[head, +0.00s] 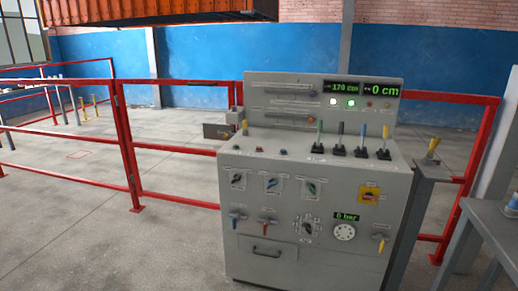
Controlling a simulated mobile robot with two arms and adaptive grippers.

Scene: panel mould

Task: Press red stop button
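A grey control console (300,252) stands ahead of me, right of centre in the head view. A small red button (284,152) sits on its sloping desk, left of the levers. A yellow plate (369,194) with a small reddish knob is on the front face, at the right. Small round buttons or lamps also show at the right of the raised back panel (387,104). The labels are too small to read, so I cannot tell which one is the stop button. Neither of my grippers is in view.
Several coloured levers (340,138) stand on the desk's right half. Red railings (128,150) run behind and left of the console. A grey table (488,215) is at the right edge. An orange structure (150,12) hangs above. The concrete floor (110,245) at front left is clear.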

